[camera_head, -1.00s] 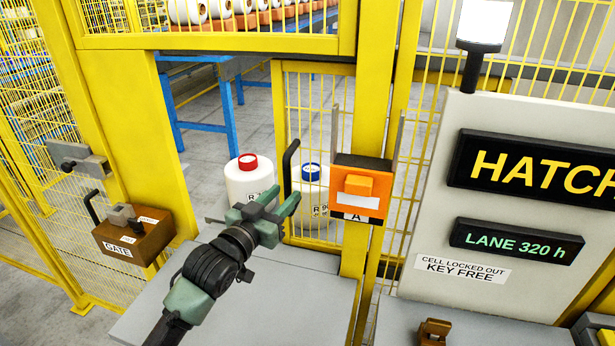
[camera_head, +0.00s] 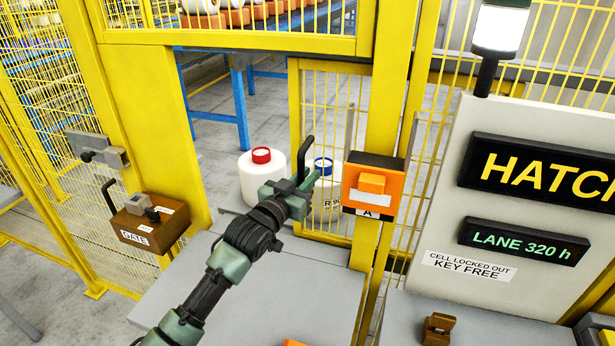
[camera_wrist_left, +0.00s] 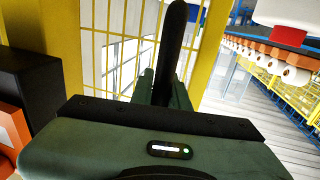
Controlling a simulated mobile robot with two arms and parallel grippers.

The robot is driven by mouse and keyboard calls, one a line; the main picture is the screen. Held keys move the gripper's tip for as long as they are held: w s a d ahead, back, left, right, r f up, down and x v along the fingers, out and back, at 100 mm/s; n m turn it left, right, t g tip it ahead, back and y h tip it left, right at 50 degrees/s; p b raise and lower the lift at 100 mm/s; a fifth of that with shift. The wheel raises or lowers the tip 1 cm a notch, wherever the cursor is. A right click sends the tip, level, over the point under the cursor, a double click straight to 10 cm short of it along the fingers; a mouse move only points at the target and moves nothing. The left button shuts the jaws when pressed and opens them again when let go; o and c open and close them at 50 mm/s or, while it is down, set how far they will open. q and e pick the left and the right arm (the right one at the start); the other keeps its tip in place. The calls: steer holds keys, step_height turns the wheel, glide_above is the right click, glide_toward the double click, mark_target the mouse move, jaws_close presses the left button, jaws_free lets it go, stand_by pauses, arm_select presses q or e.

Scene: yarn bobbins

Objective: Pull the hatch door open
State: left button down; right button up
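The hatch door (camera_head: 294,110) is a yellow-framed mesh panel beside the right-hand yellow post. Its left edge stands apart from the left post, with an open gap between them. A black upright handle (camera_head: 306,155) is on the door. My left gripper (camera_head: 303,190) is at this handle. In the left wrist view, the dark handle (camera_wrist_left: 175,45) rises between the green fingers (camera_wrist_left: 165,88), which look closed on it. The lower handle is hidden by the gripper. My right gripper is not in view.
White drums with a red cap (camera_head: 262,175) and a blue cap (camera_head: 326,205) stand behind. An orange box (camera_head: 373,187) is on the right post. A brown gate box (camera_head: 150,228) is at left. A grey shelf (camera_head: 270,290) lies below the arm.

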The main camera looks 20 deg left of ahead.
mark_target(334, 171)
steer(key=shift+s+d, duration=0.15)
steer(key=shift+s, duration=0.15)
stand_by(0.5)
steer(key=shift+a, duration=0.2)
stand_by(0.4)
arm_select(q)
steer(key=d, duration=0.4)
steer(key=shift+s, duration=0.1)
steer(key=shift+d, duration=0.45)
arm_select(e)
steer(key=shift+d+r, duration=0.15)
arm_select(q)
steer(key=c, duration=1.4)
jaws_free()
steer(key=shift+a, duration=0.2)
steer(key=shift+o, duration=0.2)
